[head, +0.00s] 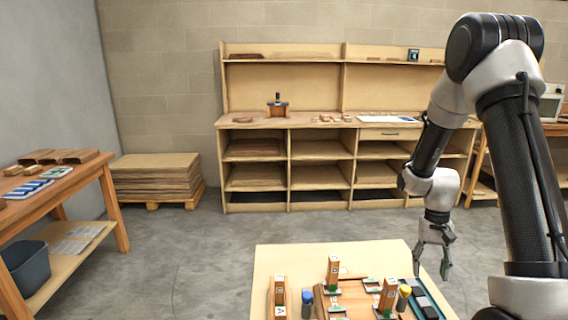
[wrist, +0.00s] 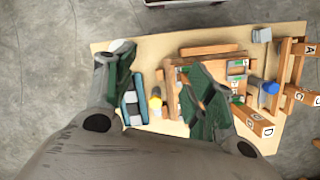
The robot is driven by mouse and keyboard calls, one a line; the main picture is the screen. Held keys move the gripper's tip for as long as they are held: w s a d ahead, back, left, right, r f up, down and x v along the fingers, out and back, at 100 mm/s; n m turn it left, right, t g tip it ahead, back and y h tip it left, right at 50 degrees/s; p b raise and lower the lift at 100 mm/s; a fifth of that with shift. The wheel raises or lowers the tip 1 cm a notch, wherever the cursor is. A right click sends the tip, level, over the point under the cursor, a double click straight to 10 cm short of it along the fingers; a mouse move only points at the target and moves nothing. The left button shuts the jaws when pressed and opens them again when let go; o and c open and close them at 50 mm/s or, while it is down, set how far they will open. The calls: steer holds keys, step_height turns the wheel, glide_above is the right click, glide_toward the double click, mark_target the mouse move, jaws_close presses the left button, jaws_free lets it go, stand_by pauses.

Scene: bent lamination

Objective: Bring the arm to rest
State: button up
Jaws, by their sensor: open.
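My arm rises at the right of the head view and bends down, with my gripper (head: 433,268) hanging over the right side of the near worktable (head: 265,262). The gripper is open and empty. In the wrist view its two fingers (wrist: 155,98) stand wide apart above the table (wrist: 110,47). A wooden fixture with upright lettered blocks (head: 333,270) stands on the table. A yellow-capped item (head: 403,295) and a blue-capped item (head: 307,298) stand there too. A dark tray (head: 425,300) lies at the right edge, and the tray also shows between the fingers in the wrist view (wrist: 133,104).
A wooden shelf unit (head: 290,135) stands against the back wall. A side bench (head: 85,185) with a grey bin (head: 27,268) is at the left. A stack of boards (head: 155,175) sits on a pallet. The grey floor (head: 215,245) between them is clear.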

steer(key=s+a+r+n+t, duration=0.1)
steer(key=s+r+t, duration=0.1)
steer(key=s+r, duration=0.4)
steer(key=s+a+r+n+t, duration=0.2)
steer(key=s+r, duration=0.5)
steer(key=r, duration=0.6)
steer(key=s+a+r+n+t, duration=0.1)
steer(key=s+a+r+t, duration=0.1)
steer(key=s+r, duration=0.4)
step_height(320, 180, up, 4)
steer(key=shift+s+f+t, duration=0.1)
steer(key=shift+s+t, duration=0.15)
steer(key=shift+t, duration=0.35)
